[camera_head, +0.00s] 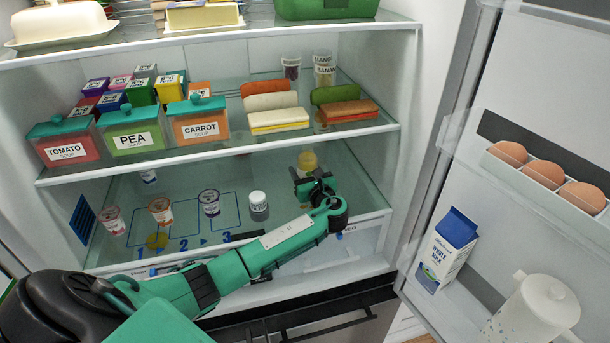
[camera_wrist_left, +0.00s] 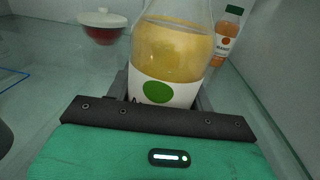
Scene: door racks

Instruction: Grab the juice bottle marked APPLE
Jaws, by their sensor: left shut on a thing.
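A clear bottle of yellow juice (camera_wrist_left: 172,52) stands close in front of my left gripper in the left wrist view. Its white label has a green dot and a letter "A"; the rest of the word is hidden by the gripper. In the head view only the upper part of the bottle (camera_head: 308,161) shows, on the lower fridge shelf, behind the gripper. My left gripper (camera_head: 314,187) is shut on this bottle, with its fingers on either side. The bottle looks upright. My right gripper is in neither view.
A green-capped bottle with an orange mark (camera_wrist_left: 228,36) stands behind at right, and a red pot with a white lid (camera_wrist_left: 103,26) at left. A white-capped jar (camera_head: 259,206) and several cups (camera_head: 160,209) stand left of the gripper. The shelf above (camera_head: 220,148) is close overhead.

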